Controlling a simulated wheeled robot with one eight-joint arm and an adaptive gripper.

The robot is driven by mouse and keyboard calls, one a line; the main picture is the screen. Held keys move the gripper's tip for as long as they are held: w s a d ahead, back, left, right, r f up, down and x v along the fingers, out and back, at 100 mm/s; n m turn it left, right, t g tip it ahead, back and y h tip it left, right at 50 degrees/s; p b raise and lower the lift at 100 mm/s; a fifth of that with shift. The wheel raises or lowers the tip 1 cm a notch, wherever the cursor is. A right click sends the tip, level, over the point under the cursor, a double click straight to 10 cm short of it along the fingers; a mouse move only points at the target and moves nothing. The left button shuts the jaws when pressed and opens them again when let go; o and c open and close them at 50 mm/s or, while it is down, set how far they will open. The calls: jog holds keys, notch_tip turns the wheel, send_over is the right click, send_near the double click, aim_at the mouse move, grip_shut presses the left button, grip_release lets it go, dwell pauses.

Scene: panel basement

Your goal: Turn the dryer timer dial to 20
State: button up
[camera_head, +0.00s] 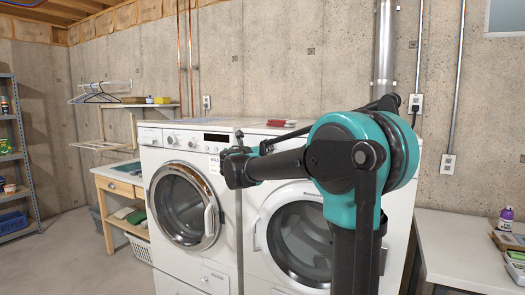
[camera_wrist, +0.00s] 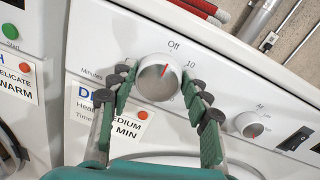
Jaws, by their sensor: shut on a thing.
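The timer dial (camera_wrist: 150,84) is a round white and silver knob on the dryer's white panel in the wrist view. Its red pointer tilts up and right, near "Off" and slightly toward "10"; its exact reading is unclear. The "10" mark is right of the knob; no "20" is readable. My gripper (camera_wrist: 160,88) is shut on the dial, one finger on each side. In the head view my gripper (camera_head: 236,160) is at the front of the dryer (camera_head: 256,205), the right machine, and my arm hides the dial.
A washer (camera_head: 160,150) stands directly left of the dryer. A smaller knob (camera_wrist: 249,125) and a dark switch (camera_wrist: 294,138) sit right of the dial. A label (camera_wrist: 128,124) is below it. A red item (camera_head: 281,123) lies on top of the dryer. A white table (camera_head: 450,240) stands at right.

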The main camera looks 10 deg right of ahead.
jog(key=shift+c, duration=1.3)
jog(key=shift+m, duration=0.3)
jog(key=m, duration=0.6)
jog(key=m+h, duration=0.1)
jog(key=m, duration=0.5)
jog(key=m+h, duration=0.1)
jog(key=m, duration=0.5)
jog(key=shift+s+d+f, duration=0.15)
jog(key=shift+f, duration=0.2)
jog(key=o, duration=1.2)
jog(key=shift+c, duration=0.2)
